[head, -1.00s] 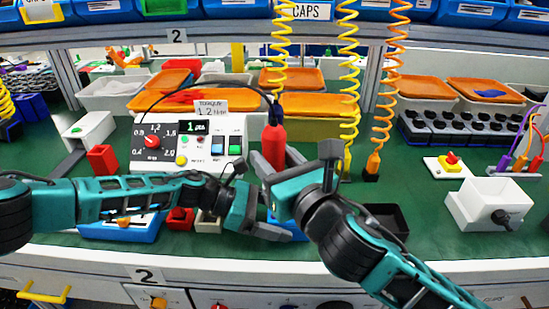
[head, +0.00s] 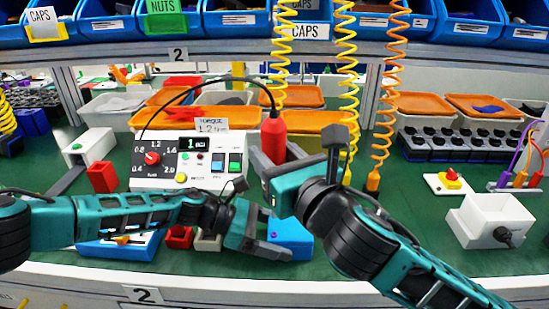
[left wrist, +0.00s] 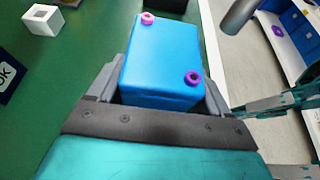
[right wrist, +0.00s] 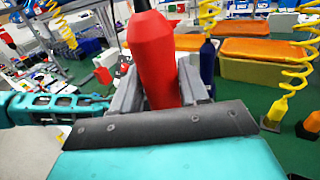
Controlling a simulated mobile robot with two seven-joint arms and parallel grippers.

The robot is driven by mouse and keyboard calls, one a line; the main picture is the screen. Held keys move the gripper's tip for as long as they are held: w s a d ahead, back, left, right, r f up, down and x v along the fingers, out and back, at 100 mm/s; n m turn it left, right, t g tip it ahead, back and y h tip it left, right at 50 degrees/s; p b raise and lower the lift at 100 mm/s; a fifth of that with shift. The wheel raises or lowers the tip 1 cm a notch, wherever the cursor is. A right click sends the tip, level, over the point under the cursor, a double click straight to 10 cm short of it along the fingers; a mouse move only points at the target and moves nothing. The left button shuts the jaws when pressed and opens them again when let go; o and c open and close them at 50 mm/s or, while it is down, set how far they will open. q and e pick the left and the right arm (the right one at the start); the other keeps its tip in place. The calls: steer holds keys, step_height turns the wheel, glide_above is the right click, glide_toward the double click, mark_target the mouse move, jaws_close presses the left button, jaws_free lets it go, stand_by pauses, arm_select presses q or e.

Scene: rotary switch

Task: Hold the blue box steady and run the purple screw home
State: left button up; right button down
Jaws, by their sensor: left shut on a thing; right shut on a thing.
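The blue box (head: 291,237) stands on the green bench near its front edge. My left gripper (head: 273,240) is shut on it, with a finger on each side in the left wrist view (left wrist: 160,88). Two purple screws show on the box there: one at the far left corner (left wrist: 147,18), one at the near right corner (left wrist: 192,78). My right gripper (head: 273,160) is shut on the red screwdriver (head: 273,138), also seen in the right wrist view (right wrist: 152,60). A grey metal shaft (left wrist: 238,15) hangs apart from the box at its right. Screw depth is unclear.
A torque control panel (head: 190,160) stands behind my left arm. A blue tray (head: 118,245), red bin (head: 179,238) and pale bin (head: 208,240) lie left of the box. A white box with a knob (head: 490,220) stands right. Coiled cables hang behind the right gripper.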

arm_select(q)
steer(key=o, duration=1.4)
